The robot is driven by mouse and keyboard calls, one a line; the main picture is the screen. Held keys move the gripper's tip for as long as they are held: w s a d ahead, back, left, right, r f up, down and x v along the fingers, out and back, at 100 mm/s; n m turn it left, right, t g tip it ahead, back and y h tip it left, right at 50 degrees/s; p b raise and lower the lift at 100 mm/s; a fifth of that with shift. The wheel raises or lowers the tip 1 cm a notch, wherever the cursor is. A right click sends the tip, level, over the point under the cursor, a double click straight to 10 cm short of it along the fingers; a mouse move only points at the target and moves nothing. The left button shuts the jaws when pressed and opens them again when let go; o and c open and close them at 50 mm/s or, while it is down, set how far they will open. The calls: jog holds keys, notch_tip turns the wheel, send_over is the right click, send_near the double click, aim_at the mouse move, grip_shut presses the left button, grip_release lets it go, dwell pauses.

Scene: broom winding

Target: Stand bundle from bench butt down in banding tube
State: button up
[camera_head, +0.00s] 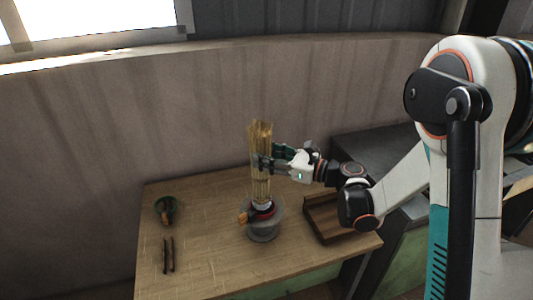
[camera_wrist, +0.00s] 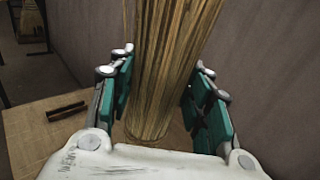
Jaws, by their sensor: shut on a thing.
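The straw bundle (camera_head: 261,140) is upright, long and yellow-brown, in my gripper (camera_head: 266,163) above the bench (camera_head: 210,205). In the wrist view the bundle (camera_wrist: 160,75) runs between the green pads of my gripper (camera_wrist: 160,88), which is shut on it. The banding tube (camera_head: 263,230) is a grey, translucent round vessel on the bench, with a red ring near its top. The bundle's lower end is in line with the tube's mouth in the head view. I cannot tell how far it reaches inside.
A brown wooden tray (camera_head: 322,222) stands right of the tube, under my arm. An orange piece (camera_head: 243,217) sits at the tube's left side. A green roll (camera_head: 166,208) and two dark rods (camera_head: 168,255) lie at the left. A wall (camera_head: 200,120) rises behind the bench.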

aim_at(268, 179)
jog(key=shift+f+b, duration=3.7)
jog(key=shift+f, duration=0.8)
jog(key=o, duration=1.2)
jog(key=shift+c, duration=0.2)
jog(key=shift+d, duration=0.1)
jog(key=v, duration=1.1)
jog(key=shift+s+d, duration=0.25)
jog(key=shift+d, duration=0.1)
